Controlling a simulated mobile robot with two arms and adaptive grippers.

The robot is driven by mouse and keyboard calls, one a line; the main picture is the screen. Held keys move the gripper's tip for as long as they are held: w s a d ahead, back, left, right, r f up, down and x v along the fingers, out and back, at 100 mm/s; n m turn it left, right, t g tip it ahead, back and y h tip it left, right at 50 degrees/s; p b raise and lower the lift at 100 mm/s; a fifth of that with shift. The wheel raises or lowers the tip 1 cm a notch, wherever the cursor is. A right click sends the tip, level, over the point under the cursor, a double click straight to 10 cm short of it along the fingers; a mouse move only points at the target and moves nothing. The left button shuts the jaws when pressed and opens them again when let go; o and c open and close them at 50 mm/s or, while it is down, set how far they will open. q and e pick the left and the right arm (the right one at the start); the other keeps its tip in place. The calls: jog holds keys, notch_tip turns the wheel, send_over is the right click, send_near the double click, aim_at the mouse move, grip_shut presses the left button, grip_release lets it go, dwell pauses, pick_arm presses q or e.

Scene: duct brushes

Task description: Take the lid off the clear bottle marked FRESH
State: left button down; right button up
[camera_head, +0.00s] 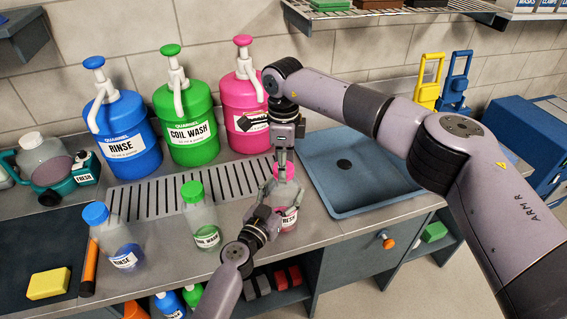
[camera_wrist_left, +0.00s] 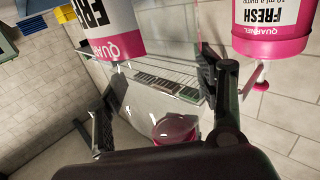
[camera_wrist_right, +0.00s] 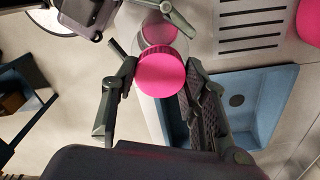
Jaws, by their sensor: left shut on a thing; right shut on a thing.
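The clear bottle (camera_head: 289,199) marked FRESH, with "RESH" showing on its label and pink liquid low inside, stands upright on the counter. My left gripper (camera_head: 276,211) is shut around its body from the front. The pink lid (camera_head: 287,172) is at the bottle's top; in the right wrist view the lid (camera_wrist_right: 160,86) sits between the fingertips. My right gripper (camera_head: 283,160) comes from above and is shut on the lid. I cannot tell whether the lid is loosened.
A green-capped bottle (camera_head: 201,216) and a blue-capped bottle (camera_head: 116,240) stand left of it. Pump containers (camera_head: 245,108) line the wall behind a slotted drain. A blue sink (camera_head: 360,192) is to the right. A teal device (camera_head: 85,168) marked FRESH is far left.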

jog(key=n, duration=0.4)
jog(key=shift+w+n, duration=0.1)
jog(key=shift+n, duration=0.2)
jog(key=n, duration=0.8)
jog(key=shift+n, duration=0.3)
jog(key=n, duration=0.5)
jog(key=shift+r, duration=0.25)
jog(key=shift+r, duration=0.9)
jog(key=shift+r, duration=0.1)
